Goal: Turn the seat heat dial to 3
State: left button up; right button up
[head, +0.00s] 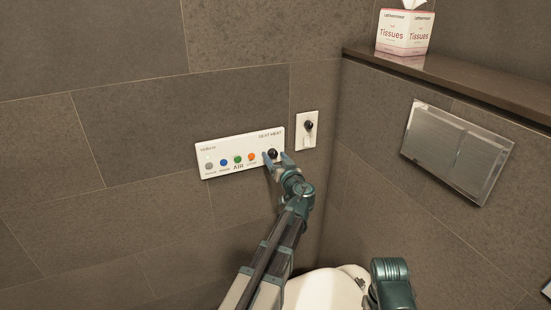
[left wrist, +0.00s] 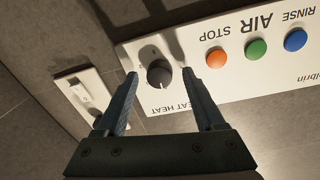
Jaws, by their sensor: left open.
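The seat heat dial (head: 273,153) is a small dark round knob at the right end of a white control panel (head: 229,145) on the wall. In the left wrist view the dial (left wrist: 159,74) shows as a dark knob with a lighter face, near the panel's "SEAT HEAT" lettering. My left gripper (head: 276,156) is open at the panel, one finger to each side of the dial. In the left wrist view the fingertips (left wrist: 159,73) flank the knob with gaps, so they appear not to touch it. The dial's number marks are too small to read. My right gripper is not visible.
Grey, blue, green and orange buttons (head: 238,160) sit left of the dial. A separate white plate with a black knob (head: 308,126) is close on the right. A flush plate (head: 459,148), a tissue box (head: 405,32) on a ledge and a white toilet (head: 325,291) are nearby.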

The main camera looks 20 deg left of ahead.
pick_arm(q)
grip_shut()
